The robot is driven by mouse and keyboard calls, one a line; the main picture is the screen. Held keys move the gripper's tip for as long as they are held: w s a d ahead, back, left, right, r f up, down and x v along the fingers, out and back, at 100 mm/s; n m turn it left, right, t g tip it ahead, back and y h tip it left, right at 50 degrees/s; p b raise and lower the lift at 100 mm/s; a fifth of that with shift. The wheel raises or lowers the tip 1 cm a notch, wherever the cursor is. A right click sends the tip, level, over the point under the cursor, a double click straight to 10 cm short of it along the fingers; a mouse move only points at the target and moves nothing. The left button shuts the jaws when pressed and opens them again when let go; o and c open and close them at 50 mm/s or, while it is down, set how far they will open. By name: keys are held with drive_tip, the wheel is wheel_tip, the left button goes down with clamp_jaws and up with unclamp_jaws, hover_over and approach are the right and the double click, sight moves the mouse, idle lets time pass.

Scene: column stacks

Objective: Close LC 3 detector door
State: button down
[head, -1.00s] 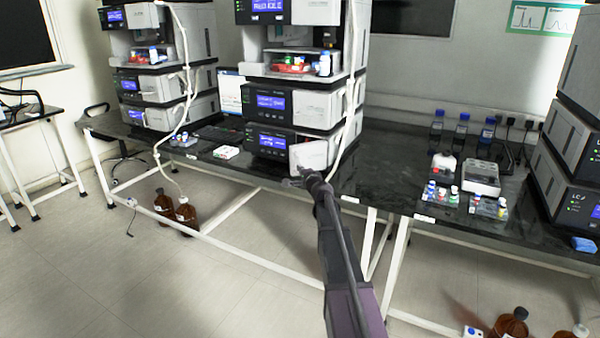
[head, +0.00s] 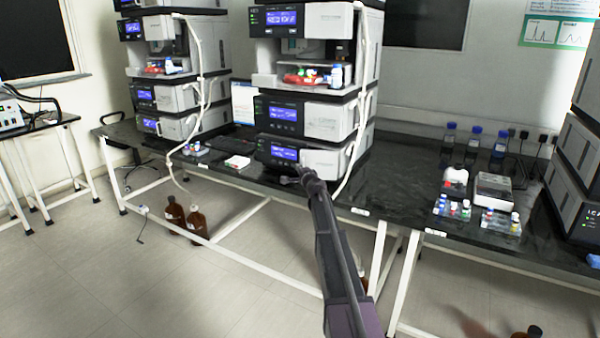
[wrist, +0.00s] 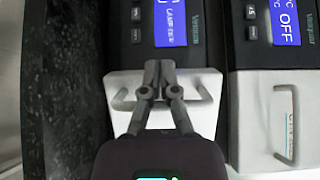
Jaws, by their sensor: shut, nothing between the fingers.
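The detector door (head: 322,161) is the white panel on the lowest module of the middle stack. In the head view it lies about in line with the module front; I cannot tell whether it is fully flush. In the wrist view the door (wrist: 122,85) has a bar handle (wrist: 200,98) and sits beside the module's blue screen (wrist: 170,24). My gripper (wrist: 160,68) is shut and empty, its fingers in front of the door; contact is unclear. It also shows in the head view (head: 302,174), at the door's lower left. The stack's LC number is unreadable.
The dark bench (head: 400,185) runs under the stacks. A white tube (head: 358,125) hangs on the stack's right side. Vial racks (head: 500,222) stand on the right bench. Brown bottles (head: 186,220) stand on the floor.

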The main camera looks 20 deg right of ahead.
drive_tip(key=shift+d, duration=0.35)
idle(1.1)
drive_tip(key=s+a, duration=1)
drive_tip(key=shift+s, duration=0.15)
drive_tip(key=shift+r, duration=0.15)
idle(0.5)
